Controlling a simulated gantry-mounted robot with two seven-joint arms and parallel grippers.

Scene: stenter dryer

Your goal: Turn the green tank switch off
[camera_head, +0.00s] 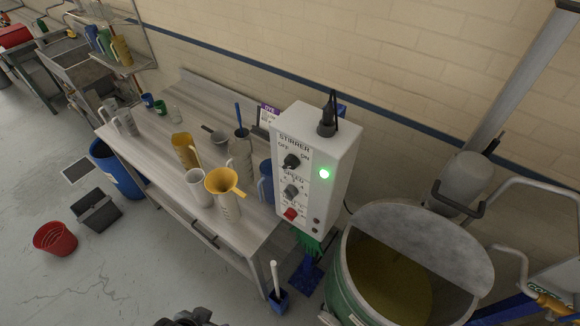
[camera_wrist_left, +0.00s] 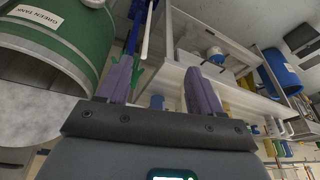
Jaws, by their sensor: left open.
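A white stirrer control box (camera_head: 318,150) stands at the right end of the bench, beside the green tank (camera_head: 343,281). Its black OFF/ON knob (camera_head: 291,161) is near the top of the front; which way it points is too small to tell. A green lamp (camera_head: 324,174) glows beside it. A speed knob (camera_head: 291,192) and a red button (camera_head: 290,214) sit below. The wrist view shows the tank (camera_wrist_left: 62,42), labelled GREEN TANK, at upper left. My left gripper (camera_wrist_left: 160,75) is open and empty, away from the box. My right gripper is not in view.
The bench (camera_head: 160,126) carries several jugs, including one with a yellow funnel (camera_head: 224,181).

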